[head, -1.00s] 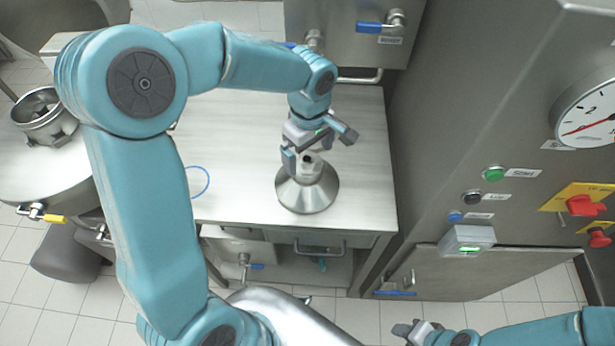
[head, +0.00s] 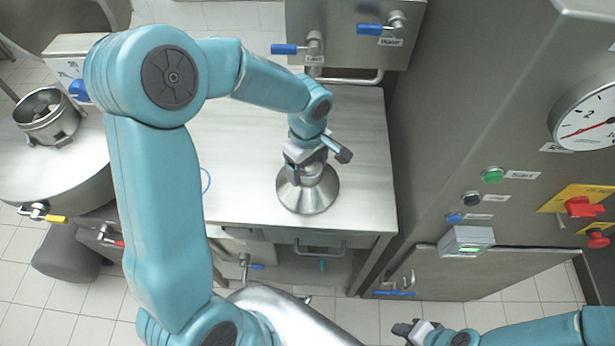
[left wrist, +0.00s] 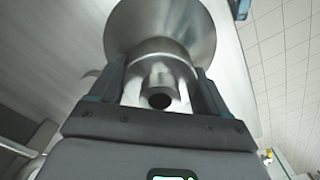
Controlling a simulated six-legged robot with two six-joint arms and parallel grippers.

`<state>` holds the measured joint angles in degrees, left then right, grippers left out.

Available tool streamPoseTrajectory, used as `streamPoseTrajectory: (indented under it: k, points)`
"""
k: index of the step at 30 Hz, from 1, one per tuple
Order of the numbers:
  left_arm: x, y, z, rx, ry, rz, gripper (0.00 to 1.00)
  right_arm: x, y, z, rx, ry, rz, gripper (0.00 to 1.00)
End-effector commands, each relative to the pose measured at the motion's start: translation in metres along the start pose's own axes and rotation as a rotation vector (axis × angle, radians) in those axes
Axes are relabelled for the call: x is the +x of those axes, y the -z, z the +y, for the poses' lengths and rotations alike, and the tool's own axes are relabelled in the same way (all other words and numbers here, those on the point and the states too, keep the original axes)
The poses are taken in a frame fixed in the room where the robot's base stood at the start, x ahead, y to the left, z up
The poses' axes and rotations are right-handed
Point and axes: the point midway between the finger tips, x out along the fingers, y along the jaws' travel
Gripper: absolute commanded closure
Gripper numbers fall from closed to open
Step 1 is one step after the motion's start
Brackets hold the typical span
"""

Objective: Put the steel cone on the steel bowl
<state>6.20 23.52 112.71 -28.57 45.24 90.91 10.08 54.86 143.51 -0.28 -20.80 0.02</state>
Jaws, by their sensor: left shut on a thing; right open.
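The steel cone (head: 309,198) stands on the steel table, wide end down and narrow neck up. My left gripper (head: 303,170) is above it, shut on its neck. In the left wrist view the cone (left wrist: 160,28) shows between the two fingers of the left gripper (left wrist: 158,88), with the dark opening of its neck facing the camera. The steel bowl (head: 46,118) sits at the far left on a round metal top, apart from the cone. My right gripper (head: 415,330) is at the bottom edge, open and empty.
The steel table (head: 245,150) is mostly clear around the cone. A tall steel cabinet (head: 455,130) with a gauge, buttons and red knobs stands on the right. A tank with blue-handled taps (head: 370,29) is at the back. Valves with yellow and red handles are at the left.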

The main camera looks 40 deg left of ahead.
Motion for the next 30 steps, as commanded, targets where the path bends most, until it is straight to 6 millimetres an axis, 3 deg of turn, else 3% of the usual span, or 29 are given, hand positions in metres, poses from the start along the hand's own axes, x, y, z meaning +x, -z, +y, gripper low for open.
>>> streamPoseTrajectory:
  k: [8, 14, 24, 30]
  points:
    - [-0.005, 0.001, 0.001, -0.001, -0.003, 0.002, 1.0, 0.0, 0.0, 0.0, 0.0, 0.0, 0.0, 0.57]
    - [-0.03, 0.0, 0.001, 0.0, -0.007, 0.003, 1.0, 0.0, 0.0, 0.0, 0.0, 0.0, 0.0, 0.57]
    - [-0.124, 0.0, 0.002, -0.001, -0.011, 0.002, 1.0, -0.003, 0.0, -0.001, 0.0, 0.0, 0.0, 0.57]
    - [-0.171, 0.0, 0.001, 0.0, -0.007, 0.002, 1.0, -0.006, 0.0, -0.002, 0.0, 0.0, 0.0, 0.57]
